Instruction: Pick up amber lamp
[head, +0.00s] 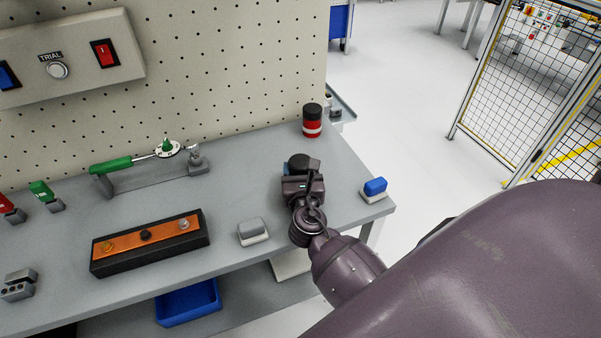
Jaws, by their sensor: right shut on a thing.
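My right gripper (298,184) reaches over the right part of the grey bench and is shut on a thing. A dark round top (299,161) shows just beyond its fingers. The gripper hides the rest of it, so I cannot tell its body colour or whether it touches the bench. A small amber piece (107,246) sits at the left end of an orange-topped black box (150,243); I cannot tell whether it is a lamp. No other amber thing is clear. My left gripper is not in view.
A red and black cylinder (312,122) stands at the bench's back right. A blue-topped block (375,188) sits near the right edge, a grey-topped block (253,231) left of my gripper. A green-handled tool (112,165) lies on a stand before the pegboard (235,60).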

